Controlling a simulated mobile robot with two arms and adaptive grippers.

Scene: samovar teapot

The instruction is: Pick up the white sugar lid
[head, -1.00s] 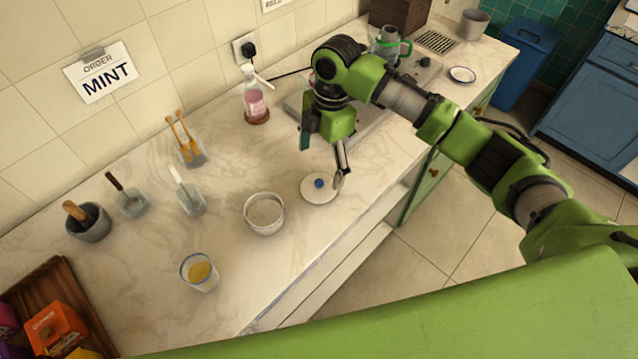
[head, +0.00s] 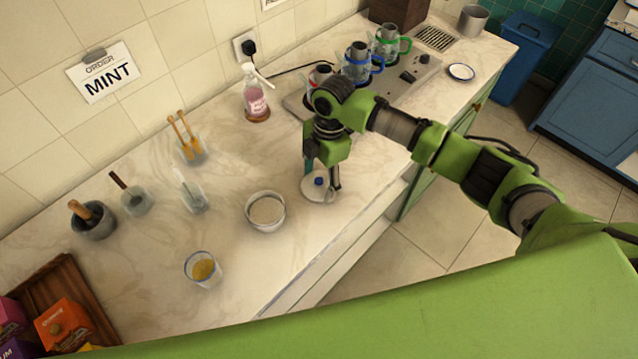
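The white sugar lid (head: 317,194) is a round disc with a blue knob (head: 319,181) on top. It lies on the marble counter to the right of the round white bowl (head: 265,211), apart from it. My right gripper (head: 322,181) points down directly over the lid. Its two fingers are apart, one on each side of the knob. Whether a fingertip touches the lid is too small to tell. The gripper and arm hide the lid's back part. My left gripper is not in view.
A glass of yellow liquid (head: 203,269) and a jar with a white handle (head: 192,195) stand left of the bowl. A pink bottle (head: 256,97) stands near the wall. The counter's front edge is close to the lid.

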